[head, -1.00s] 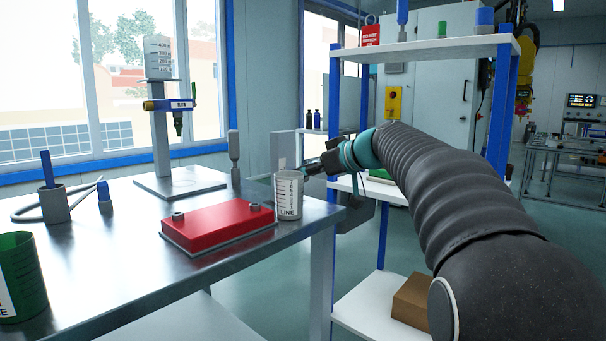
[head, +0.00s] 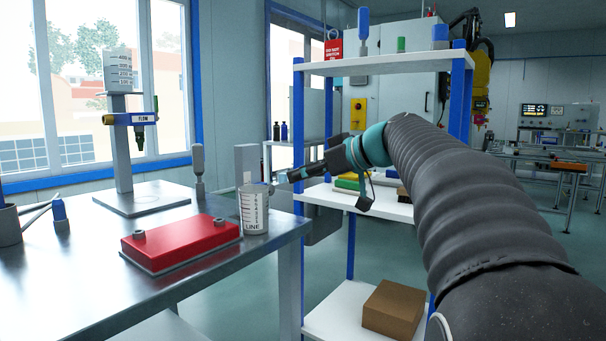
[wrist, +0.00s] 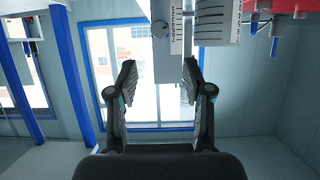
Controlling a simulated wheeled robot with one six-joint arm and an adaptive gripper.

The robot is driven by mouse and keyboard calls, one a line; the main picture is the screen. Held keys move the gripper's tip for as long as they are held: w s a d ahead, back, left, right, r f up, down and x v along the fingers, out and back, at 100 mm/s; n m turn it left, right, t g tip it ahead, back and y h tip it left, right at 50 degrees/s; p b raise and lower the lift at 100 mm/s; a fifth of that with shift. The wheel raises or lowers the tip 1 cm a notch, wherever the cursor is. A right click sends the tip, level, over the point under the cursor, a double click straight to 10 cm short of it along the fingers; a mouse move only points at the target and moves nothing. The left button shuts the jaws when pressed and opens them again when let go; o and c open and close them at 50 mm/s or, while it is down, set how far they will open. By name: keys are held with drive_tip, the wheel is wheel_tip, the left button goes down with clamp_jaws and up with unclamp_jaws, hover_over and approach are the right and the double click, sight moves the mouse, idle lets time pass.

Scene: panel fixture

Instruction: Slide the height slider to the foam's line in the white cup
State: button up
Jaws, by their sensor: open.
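The white cup (head: 254,212) stands upright at the right end of the metal table, with dark scale marks and the word LINE on its side. Behind it rises a grey upright panel (head: 246,162). I cannot make out the foam.
A red block (head: 180,243) lies left of the cup. A grey stand with a FLOW bar (head: 136,118) and a grey rod (head: 198,170) stand behind. A shelf unit (head: 385,63) with a brown box (head: 393,309) is behind my arm.

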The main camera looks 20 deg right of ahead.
drive_tip(key=shift+w+a+r+p, duration=0.1)
drive_tip(key=shift+a+r+p, duration=0.1)
drive_tip(key=shift+r+p, duration=0.2)
drive_tip(key=c, duration=0.4)
drive_tip(key=w+a+r+g+p, duration=0.1)
drive_tip(key=r+p, duration=0.2)
drive_tip(key=w+a+r+n+g+p, duration=0.1)
drive_tip(key=w+r+p, duration=0.1)
drive_tip(key=r+p, duration=0.1)
drive_tip(key=w+a+r+h+p, duration=0.1)
drive_tip(key=r+p, duration=0.1)
drive_tip(key=p, duration=0.2)
drive_tip(key=shift+w+a+r+n+g, duration=0.3)
drive_tip(key=shift+w+a+r+g, duration=0.1)
clamp_jaws()
drive_tip(key=shift+m+g+h, duration=0.5)
drive_tip(key=shift+m+h, duration=0.3)
drive_tip(key=shift+h, duration=0.1)
drive_tip(key=x, duration=0.5)
drive_tip(key=d+f+x, duration=0.1)
drive_tip(key=x, duration=0.2)
drive_tip(key=shift+f+b, duration=0.2)
drive_tip(key=shift+b, duration=0.1)
wheel_tip(320, 180, down, 2)
drive_tip(key=shift+f, duration=0.2)
drive_tip(key=shift+f+b, duration=0.35)
drive_tip(key=shift+f, duration=0.45)
